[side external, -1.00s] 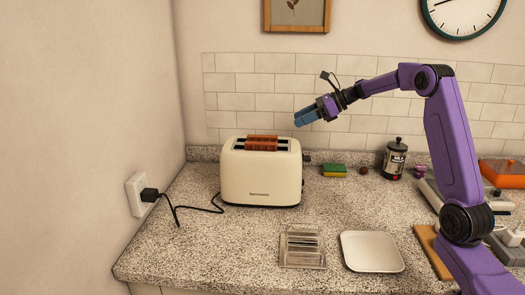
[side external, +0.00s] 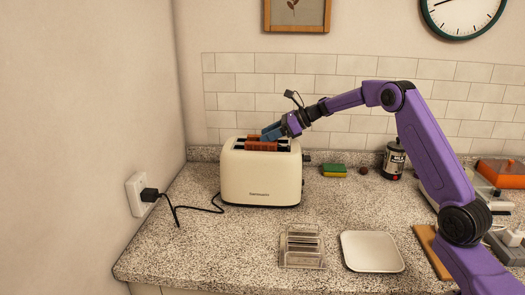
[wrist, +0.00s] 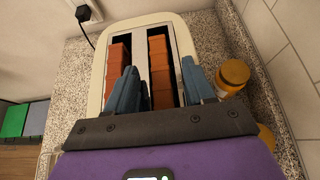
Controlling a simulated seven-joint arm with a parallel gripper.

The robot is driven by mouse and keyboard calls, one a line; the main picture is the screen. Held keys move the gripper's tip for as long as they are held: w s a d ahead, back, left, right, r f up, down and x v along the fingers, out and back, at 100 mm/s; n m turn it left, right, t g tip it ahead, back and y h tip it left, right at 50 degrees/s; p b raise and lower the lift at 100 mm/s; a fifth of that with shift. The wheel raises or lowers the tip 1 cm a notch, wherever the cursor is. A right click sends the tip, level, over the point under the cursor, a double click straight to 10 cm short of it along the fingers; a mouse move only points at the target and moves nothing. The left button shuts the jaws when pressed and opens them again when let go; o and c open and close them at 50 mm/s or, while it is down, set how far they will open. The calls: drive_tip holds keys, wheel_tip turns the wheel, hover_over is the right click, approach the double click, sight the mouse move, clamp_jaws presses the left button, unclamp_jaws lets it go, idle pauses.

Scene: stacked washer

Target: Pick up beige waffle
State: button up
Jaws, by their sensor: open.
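Two orange-brown waffles stick up from the two slots of the cream toaster (side external: 262,183). In the wrist view one waffle (wrist: 118,68) is in the left slot and the other waffle (wrist: 160,72) is in the right slot, nearer the tiled wall. Neither looks clearly beige. My gripper (side external: 268,133) is open and empty, low over the back of the toaster top. In the wrist view its blue fingers (wrist: 160,82) lie on either side of the right-slot waffle. I cannot tell if they touch it.
A wire rack (side external: 302,262) and a square white plate (side external: 371,252) lie on the counter in front. A sponge (side external: 334,170) and a black jar (side external: 394,158) stand right of the toaster. Orange-lidded jars (wrist: 234,73) stand beside it near the wall.

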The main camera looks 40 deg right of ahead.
drive_tip(key=shift+c, duration=0.3)
clamp_jaws()
